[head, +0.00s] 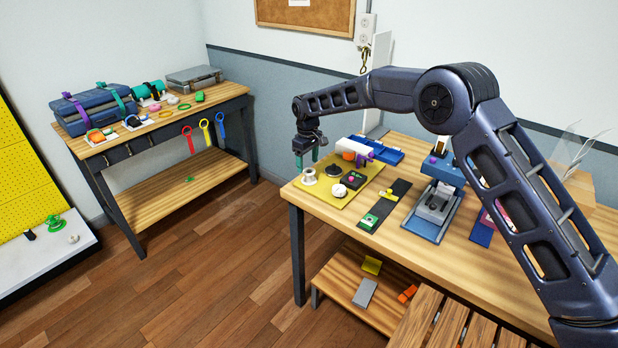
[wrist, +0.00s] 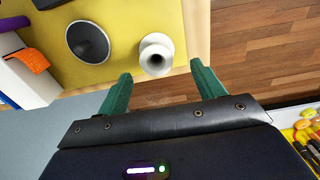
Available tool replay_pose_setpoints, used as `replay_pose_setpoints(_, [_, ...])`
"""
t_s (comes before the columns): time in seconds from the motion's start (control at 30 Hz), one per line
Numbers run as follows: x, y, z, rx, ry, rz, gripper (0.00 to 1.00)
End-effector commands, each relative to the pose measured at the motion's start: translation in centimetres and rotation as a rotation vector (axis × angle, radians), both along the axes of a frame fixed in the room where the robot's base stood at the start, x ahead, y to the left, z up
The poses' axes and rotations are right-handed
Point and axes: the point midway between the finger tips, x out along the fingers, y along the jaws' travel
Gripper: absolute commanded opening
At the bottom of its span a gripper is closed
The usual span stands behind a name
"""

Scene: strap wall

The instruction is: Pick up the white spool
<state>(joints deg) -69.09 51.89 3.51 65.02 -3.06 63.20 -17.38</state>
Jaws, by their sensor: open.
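The white spool (head: 309,176) stands upright near the left corner of the yellow mat (head: 343,201), on the wooden bench. In the wrist view the spool (wrist: 156,54) shows its round top with a dark hole, just beyond and roughly centred between my fingertips. My gripper (head: 306,160) is above the spool, its green fingers pointing down. In the wrist view my gripper (wrist: 160,70) is open, with nothing between its fingers. I cannot tell the exact height gap.
A black round piece (wrist: 88,41) sits close to the spool on the mat. The bench edge and open floor (head: 225,222) lie left of the spool.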

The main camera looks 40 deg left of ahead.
Motion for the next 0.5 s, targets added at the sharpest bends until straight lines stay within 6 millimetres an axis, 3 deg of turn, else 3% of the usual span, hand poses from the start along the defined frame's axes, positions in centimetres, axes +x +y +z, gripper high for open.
replay_pose_setpoints(0.27, [0.2, -0.1, -1.9, -0.001, 0.0, -0.001, 0.68])
replay_pose_setpoints(0.5, [0.5, -0.3, -5.1, -0.002, 0.0, 0.0, 0.68])
